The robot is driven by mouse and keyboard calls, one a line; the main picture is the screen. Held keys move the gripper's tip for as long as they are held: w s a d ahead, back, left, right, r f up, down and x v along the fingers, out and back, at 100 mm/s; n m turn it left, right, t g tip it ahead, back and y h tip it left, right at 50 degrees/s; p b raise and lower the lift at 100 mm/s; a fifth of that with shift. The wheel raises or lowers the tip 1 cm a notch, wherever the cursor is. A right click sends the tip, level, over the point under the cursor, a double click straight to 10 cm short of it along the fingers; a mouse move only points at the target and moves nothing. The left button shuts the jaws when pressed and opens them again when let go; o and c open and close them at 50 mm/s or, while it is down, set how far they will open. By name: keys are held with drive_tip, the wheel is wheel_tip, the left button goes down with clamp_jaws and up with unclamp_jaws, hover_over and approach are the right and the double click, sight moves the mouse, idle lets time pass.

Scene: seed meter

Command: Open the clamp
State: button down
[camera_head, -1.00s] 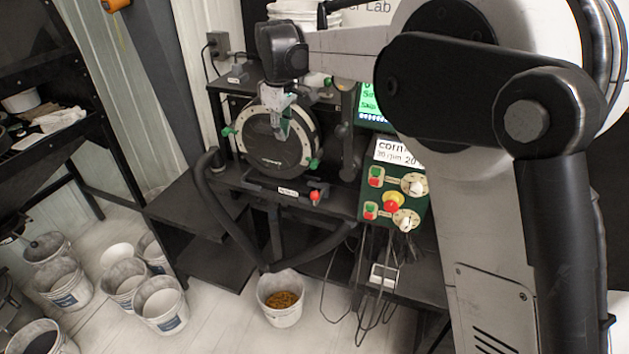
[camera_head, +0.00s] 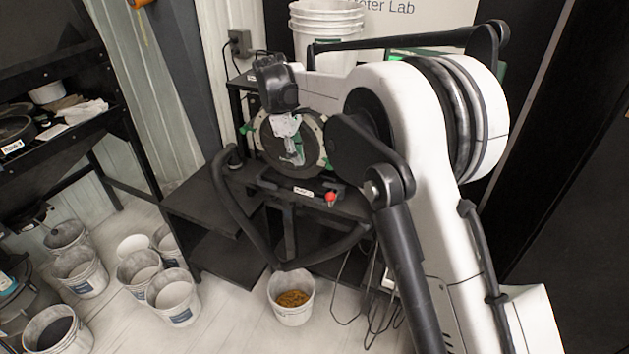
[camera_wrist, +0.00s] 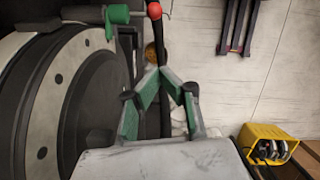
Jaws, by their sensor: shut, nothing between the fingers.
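The round seed meter (camera_head: 262,145), a black disc with a pale ring, stands upright on the dark bench. A green clamp (camera_head: 245,128) shows at its left edge in the head view. In the wrist view, a green clamp handle (camera_wrist: 118,14) is at the top, by the edge of the large disc (camera_wrist: 100,95). My gripper (camera_head: 297,160) is in front of the disc in the head view. In the wrist view, the green fingers of my gripper (camera_wrist: 161,72) meet at the tips, empty, right of the disc and below the handle, apart from it.
A red-knobbed lever (camera_head: 330,197) is below the meter. Black tubes lead down toward a bucket of grain (camera_head: 292,300) on the floor. Several white buckets (camera_head: 172,298) stand at left. A yellow box (camera_wrist: 268,146) is at lower right in the wrist view. My arm covers the head view's right side.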

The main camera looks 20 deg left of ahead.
drive_tip(key=d+f+p, duration=0.2)
drive_tip(key=d+f, duration=0.4)
drive_tip(key=f, duration=0.4)
drive_tip(key=shift+w, duration=0.25)
drive_tip(key=shift+d+f, duration=0.1)
drive_tip(key=shift+f, duration=0.05)
